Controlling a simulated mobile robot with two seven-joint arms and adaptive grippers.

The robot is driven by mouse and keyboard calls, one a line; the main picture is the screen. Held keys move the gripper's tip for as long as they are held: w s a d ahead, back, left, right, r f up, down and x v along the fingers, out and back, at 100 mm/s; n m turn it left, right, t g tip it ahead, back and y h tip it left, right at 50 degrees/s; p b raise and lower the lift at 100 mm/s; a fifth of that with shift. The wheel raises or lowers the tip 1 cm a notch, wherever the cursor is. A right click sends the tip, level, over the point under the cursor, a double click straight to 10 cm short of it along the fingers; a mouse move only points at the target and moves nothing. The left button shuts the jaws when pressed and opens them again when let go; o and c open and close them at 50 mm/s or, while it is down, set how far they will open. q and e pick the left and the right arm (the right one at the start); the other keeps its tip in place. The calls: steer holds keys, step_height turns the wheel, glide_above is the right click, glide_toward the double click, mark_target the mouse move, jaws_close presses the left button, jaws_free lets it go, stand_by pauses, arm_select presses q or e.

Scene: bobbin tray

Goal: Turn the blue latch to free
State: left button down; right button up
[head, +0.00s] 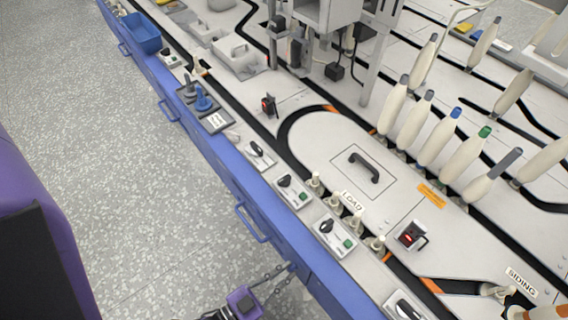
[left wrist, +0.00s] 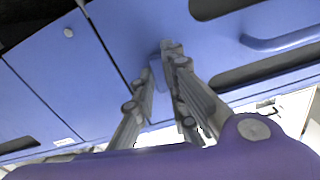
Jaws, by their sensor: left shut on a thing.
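My left gripper (head: 290,268) is low in the head view, against the front of the blue cabinet. In the left wrist view, its grey fingers (left wrist: 172,52) converge on a small blue piece, which I take to be the blue latch (left wrist: 157,72). The gripper is shut on it. The fingers hide most of the latch, and its turn angle cannot be read. In the head view I cannot make out the latch at the fingertips. My right gripper is not in view.
A blue drawer handle (left wrist: 285,40) is right of the fingers. Other handles (head: 250,222) line the cabinet front (head: 225,185). The worktop (head: 330,150) above carries switch boxes (head: 293,190) along its edge and several bobbins (head: 440,137). The speckled floor (head: 130,190) is clear.

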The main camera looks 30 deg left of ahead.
arm_select(q)
steer(key=shift+n, duration=0.8)
steer(key=c, duration=1.8)
jaws_free()
steer(key=shift+o, duration=0.2)
steer(key=shift+s, duration=0.2)
steer(key=v, duration=1.1)
steer(key=shift+s+a, duration=0.15)
steer(key=shift+s, duration=0.25)
